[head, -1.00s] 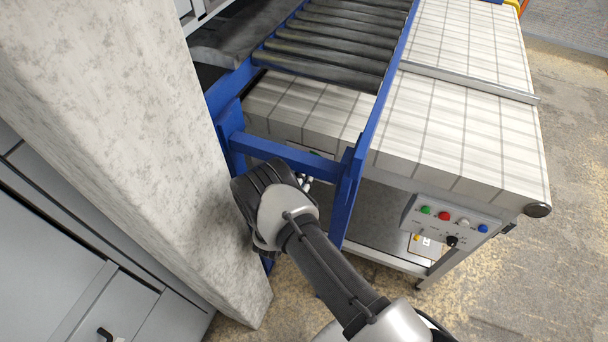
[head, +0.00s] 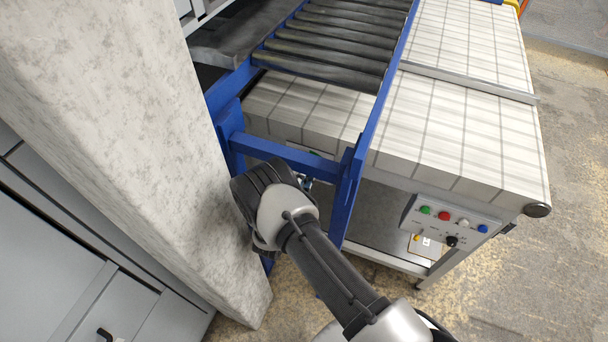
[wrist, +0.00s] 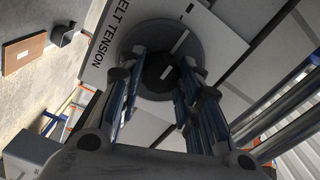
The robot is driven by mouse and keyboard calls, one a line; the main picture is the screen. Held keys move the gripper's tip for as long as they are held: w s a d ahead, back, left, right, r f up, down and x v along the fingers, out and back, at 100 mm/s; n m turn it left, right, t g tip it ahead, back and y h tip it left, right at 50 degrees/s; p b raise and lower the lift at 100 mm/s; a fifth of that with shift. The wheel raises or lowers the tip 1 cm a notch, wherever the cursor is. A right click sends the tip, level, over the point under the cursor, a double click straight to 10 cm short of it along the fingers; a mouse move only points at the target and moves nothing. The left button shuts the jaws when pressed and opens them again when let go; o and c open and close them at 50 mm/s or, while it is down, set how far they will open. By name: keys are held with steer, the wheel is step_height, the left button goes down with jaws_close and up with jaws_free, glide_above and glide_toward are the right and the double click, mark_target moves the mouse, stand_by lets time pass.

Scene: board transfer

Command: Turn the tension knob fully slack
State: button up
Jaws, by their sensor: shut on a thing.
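The tension knob (wrist: 160,72) is a dark round knob with a white mark, in the upper middle of the wrist view. It sits in a grey round dial beside a white plate (wrist: 97,50) lettered "BELT TENSION". My gripper (wrist: 162,88) has its two fingers on either side of the knob and is shut on it. In the head view my gripper (head: 306,182) is mostly hidden behind my own wrist, by the blue frame under the conveyor. The knob cannot be seen there.
A concrete pillar (head: 130,130) stands close on the left of my arm. Blue frame posts (head: 345,195) stand just right of the gripper. A roller conveyor (head: 335,40) and a white belt (head: 450,130) lie above. A button panel (head: 450,222) is at the right.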

steer(key=shift+n, duration=1)
steer(key=o, duration=1.1)
steer(key=v, duration=0.7)
steer(key=shift+s, duration=0.25)
steer(key=shift+w+r, duration=0.1)
steer(key=shift+r, duration=0.05)
